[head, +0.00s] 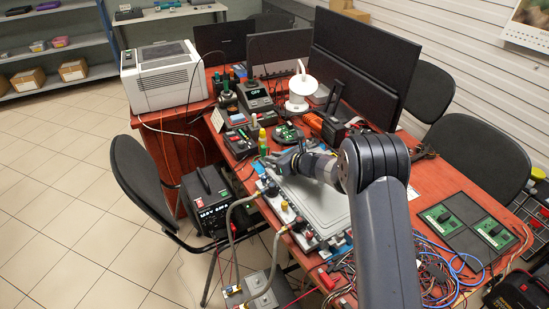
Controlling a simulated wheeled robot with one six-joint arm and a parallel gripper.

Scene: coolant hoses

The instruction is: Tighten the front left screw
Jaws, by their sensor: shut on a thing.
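My gripper (276,161) is at the far left corner of a pale grey plate (322,205) on the red bench, with its fingers pointing left. It appears shut on an upright tool with a green and yellow handle (262,141), which rises at the fingertips. The tool's lower end is hidden or too small to make out. The front left screw is too small to pick out, and my arm covers part of the plate's right side.
Tangled cables (440,275) lie at the front right, beside green circuit boards on a dark mat (468,226). Monitors (365,65), a white lamp (300,92) and a small display device (254,95) stand behind. A chair (140,178) is at the left.

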